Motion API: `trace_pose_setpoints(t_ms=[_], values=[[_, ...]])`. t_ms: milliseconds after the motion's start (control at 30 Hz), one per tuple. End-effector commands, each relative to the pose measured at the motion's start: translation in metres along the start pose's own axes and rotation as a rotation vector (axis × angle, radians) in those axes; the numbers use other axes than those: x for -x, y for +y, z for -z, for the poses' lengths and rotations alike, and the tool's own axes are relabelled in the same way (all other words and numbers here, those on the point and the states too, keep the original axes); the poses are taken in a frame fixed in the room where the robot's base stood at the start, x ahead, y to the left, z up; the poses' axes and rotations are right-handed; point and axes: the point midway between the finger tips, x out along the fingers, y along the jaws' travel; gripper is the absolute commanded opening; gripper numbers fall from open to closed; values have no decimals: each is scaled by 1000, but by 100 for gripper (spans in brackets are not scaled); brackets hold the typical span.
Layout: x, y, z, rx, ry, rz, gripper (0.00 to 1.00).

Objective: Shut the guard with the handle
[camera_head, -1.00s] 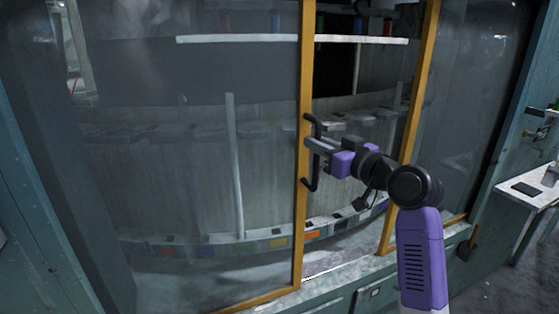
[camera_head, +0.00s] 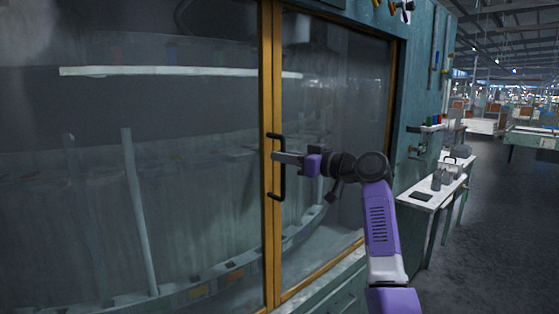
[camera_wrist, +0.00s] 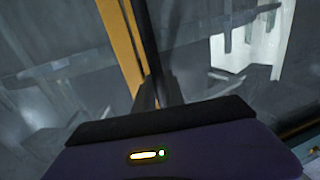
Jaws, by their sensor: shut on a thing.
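The guard is a large glass panel (camera_head: 190,130) with a yellow upright edge (camera_head: 266,80). Its edge stands right beside the yellow upright of the right-hand pane (camera_head: 278,80), with no clear gap visible between them. The black bar handle (camera_head: 282,182) is upright at these edges. My gripper (camera_head: 279,157) is shut on the handle near its middle, reaching in from the right.
A white shelf (camera_head: 165,71) and pale rods show behind the glass. A teal cabinet wall (camera_head: 425,90) frames the right side. A white side table (camera_head: 430,194) with small items stands to the right, with open dark floor (camera_head: 500,220) beyond it.

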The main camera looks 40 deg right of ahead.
Motion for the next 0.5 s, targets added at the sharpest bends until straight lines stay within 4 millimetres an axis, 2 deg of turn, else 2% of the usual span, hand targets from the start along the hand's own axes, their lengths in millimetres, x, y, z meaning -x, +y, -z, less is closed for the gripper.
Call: trace_pose_setpoints(t_ms=[200, 233, 333, 500], values=[[2, 6, 1, 0, 3, -16, 0], [2, 6, 1, 0, 3, -17, 16], [2, 6, 1, 0, 4, -16, 36], [1, 4, 1, 0, 3, -12, 36]])
